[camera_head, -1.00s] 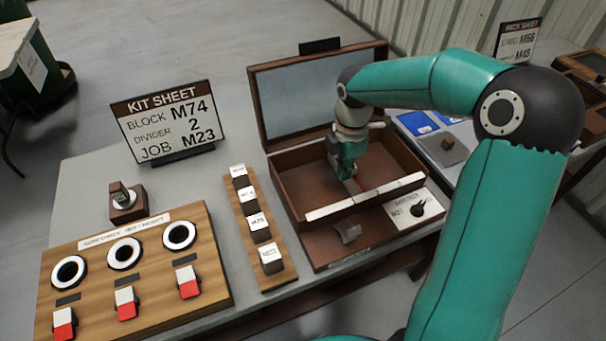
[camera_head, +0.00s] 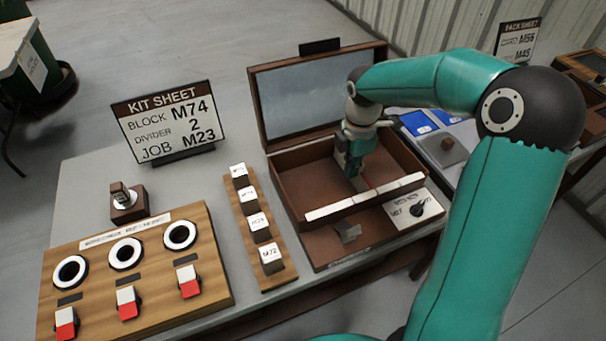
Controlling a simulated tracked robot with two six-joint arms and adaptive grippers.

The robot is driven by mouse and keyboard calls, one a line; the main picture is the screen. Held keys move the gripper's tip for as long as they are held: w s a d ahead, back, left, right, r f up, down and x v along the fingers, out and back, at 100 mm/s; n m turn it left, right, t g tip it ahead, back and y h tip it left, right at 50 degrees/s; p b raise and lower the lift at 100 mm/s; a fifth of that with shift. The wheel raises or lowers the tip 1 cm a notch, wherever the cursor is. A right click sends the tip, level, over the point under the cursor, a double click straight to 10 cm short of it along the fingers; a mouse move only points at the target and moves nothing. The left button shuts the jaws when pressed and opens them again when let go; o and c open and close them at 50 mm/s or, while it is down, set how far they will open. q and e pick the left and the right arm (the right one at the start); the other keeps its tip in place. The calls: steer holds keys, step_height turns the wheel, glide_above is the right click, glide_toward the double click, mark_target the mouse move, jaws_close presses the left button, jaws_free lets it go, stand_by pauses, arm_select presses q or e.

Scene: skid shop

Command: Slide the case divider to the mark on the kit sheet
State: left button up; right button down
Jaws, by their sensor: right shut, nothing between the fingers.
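The open wooden case (camera_head: 295,178) stands at the middle right of the table, its lid raised at the back. A white marked strip (camera_head: 330,209) runs along its front edge. My right gripper (camera_head: 358,182) is shut and points down inside the case. A thin red piece (camera_head: 368,184), perhaps part of the divider, shows just right of the fingertips; whether they touch it I cannot tell. The rest of the divider is hidden. The kit sheet (camera_head: 168,122) stands at the back left and reads BLOCK M74, DIVIDER 2, JOB M23. My left gripper is not in view.
A wooden rack (camera_head: 266,283) of white-topped blocks stands left of the case. A board (camera_head: 215,279) with black-and-white rings and red-white switches lies at the front left. Bare table lies around the kit sheet.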

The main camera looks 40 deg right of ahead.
steer(key=shift+w+a, duration=0.1)
steer(key=shift+a, duration=0.2)
steer(key=shift+r, duration=0.1)
step_height(320, 180, up, 8)
steer(key=p, duration=0.7)
stand_by(0.6)
